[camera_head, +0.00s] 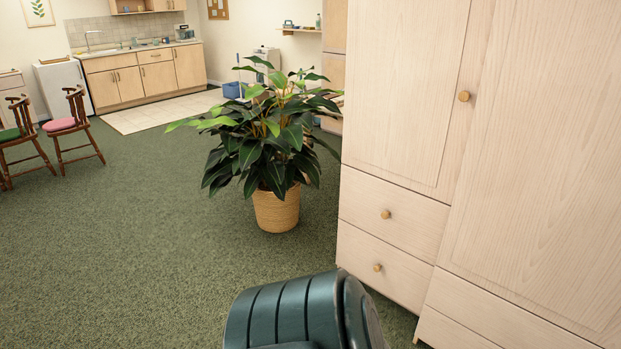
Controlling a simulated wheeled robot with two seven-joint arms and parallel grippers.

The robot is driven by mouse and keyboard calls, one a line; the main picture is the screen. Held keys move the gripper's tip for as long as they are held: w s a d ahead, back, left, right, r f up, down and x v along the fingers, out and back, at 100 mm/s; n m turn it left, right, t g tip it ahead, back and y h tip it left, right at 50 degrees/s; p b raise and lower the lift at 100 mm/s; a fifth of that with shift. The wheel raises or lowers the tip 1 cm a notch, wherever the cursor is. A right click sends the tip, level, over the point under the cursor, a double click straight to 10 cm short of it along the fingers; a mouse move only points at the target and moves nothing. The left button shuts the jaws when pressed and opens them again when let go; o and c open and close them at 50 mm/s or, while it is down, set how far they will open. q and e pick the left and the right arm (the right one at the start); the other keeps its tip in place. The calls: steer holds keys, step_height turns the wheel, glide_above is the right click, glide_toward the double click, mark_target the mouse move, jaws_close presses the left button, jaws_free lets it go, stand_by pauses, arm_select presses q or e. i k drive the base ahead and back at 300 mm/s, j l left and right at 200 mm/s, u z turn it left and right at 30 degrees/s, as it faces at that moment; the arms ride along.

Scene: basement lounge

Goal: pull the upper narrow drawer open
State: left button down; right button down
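A tall pale wood wardrobe (560,150) fills the right of the head view. Two narrow drawers sit one above the other under its narrow door (400,90). The upper narrow drawer (410,220) looks shut and has a small round brass-coloured knob (385,214). The lower narrow drawer (400,278) has a like knob (377,267) and also looks shut. A dark teal part of my own body shows at the bottom middle, in front of the drawers. Neither of my grippers is in view.
A leafy plant in a woven pot (276,210) stands on the green carpet just left of the wardrobe. Open carpet (120,240) lies to the left. Wooden chairs (72,130) and a kitchen counter (140,75) are farther back.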

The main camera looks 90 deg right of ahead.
mark_target(414, 223)
steer(key=k+j+z, duration=0.1)
steer(key=z, duration=3.2)
